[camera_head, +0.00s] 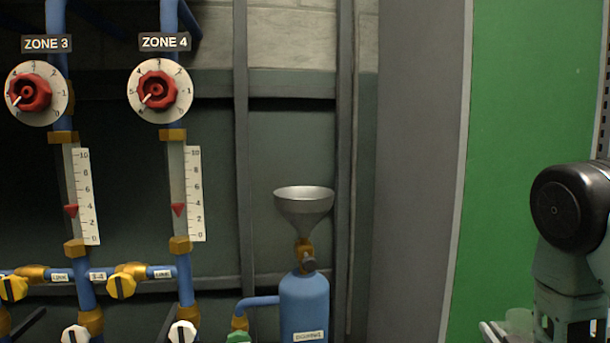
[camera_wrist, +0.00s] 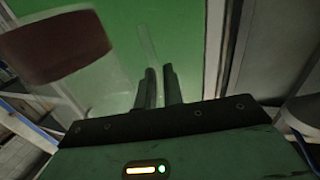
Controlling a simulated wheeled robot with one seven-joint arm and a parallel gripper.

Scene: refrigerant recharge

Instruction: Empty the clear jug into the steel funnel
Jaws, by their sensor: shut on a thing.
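The steel funnel (camera_head: 304,207) stands upright in the head view, mouth up, on a brass fitting on top of a blue cylinder (camera_head: 304,305). My gripper (camera_wrist: 159,78) is shut in the wrist view, with a thin translucent strip between and beyond its fingers, which looks like the handle of the clear jug. Dark red-brown liquid (camera_wrist: 55,45) shows at the left of the wrist view, seemingly inside the jug's clear wall. The jug's full outline and its tilt are hard to make out. In the head view my arm is at the far right, well apart from the funnel.
Blue pipes with gauges and red knobs (camera_head: 157,91) labelled ZONE 3 and ZONE 4 fill the left. Yellow valve handles (camera_head: 122,286) are low down. A green panel (camera_head: 525,120) and a grey upright (camera_head: 415,150) lie between funnel and arm. The space above the funnel looks clear.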

